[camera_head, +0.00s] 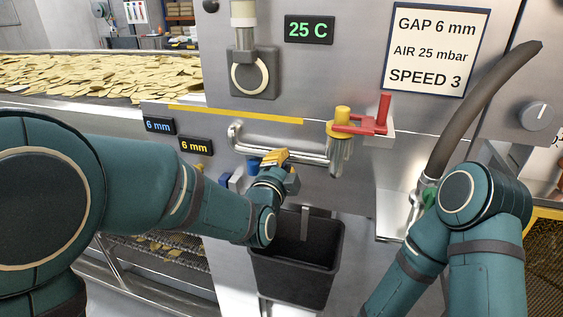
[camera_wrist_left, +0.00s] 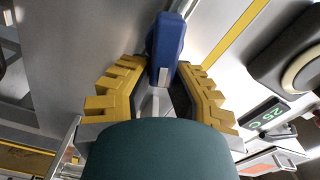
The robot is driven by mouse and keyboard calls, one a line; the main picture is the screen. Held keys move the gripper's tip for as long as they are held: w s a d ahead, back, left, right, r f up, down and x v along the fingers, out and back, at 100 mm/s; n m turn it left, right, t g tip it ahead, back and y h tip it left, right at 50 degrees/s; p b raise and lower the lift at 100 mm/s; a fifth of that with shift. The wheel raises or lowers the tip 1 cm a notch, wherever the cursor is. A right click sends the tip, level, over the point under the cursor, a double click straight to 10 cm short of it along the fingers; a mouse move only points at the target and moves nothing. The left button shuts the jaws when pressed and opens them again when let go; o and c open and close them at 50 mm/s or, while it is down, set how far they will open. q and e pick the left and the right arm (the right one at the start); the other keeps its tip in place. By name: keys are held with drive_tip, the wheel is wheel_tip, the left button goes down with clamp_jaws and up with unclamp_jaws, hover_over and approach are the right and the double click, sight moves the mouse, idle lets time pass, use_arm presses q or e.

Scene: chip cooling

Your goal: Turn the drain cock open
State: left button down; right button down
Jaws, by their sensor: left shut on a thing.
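A blue handle (camera_wrist_left: 167,45), which looks like the drain cock's, stands out from the steel machine front in the left wrist view. In the head view a blue piece (camera_head: 253,163) shows just left of my left gripper (camera_head: 275,160). This gripper has yellow ridged fingers, which also show in the left wrist view (camera_wrist_left: 160,68), one on each side of the blue handle. It is shut on the handle. The cock's body and outlet are hidden behind the fingers and my wrist. My right arm shows at the right, but its gripper is out of view.
A black bin (camera_head: 297,262) hangs below my left gripper. A steel pipe (camera_head: 275,138) runs above it to a yellow-capped unit (camera_head: 342,125) beside a red lever (camera_head: 383,110). A grey hose (camera_head: 475,105) curves down at the right. A chip conveyor (camera_head: 60,78) lies at the left.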

use_arm(q)
drive_tip(key=shift+d+f+m, duration=0.1)
drive_tip(key=shift+f+m, duration=0.1)
drive_tip(key=shift+m, duration=0.75)
drive_tip(key=shift+f+m, duration=0.15)
drive_tip(key=shift+m, duration=0.8)
drive_tip(key=c, duration=0.9)
unclamp_jaws()
drive_tip(key=shift+f, duration=0.1)
drive_tip(key=shift+o, duration=0.2)
drive_tip(key=shift+s, duration=0.1)
drive_tip(key=v, duration=1.1)
drive_tip(key=shift+s, duration=0.35)
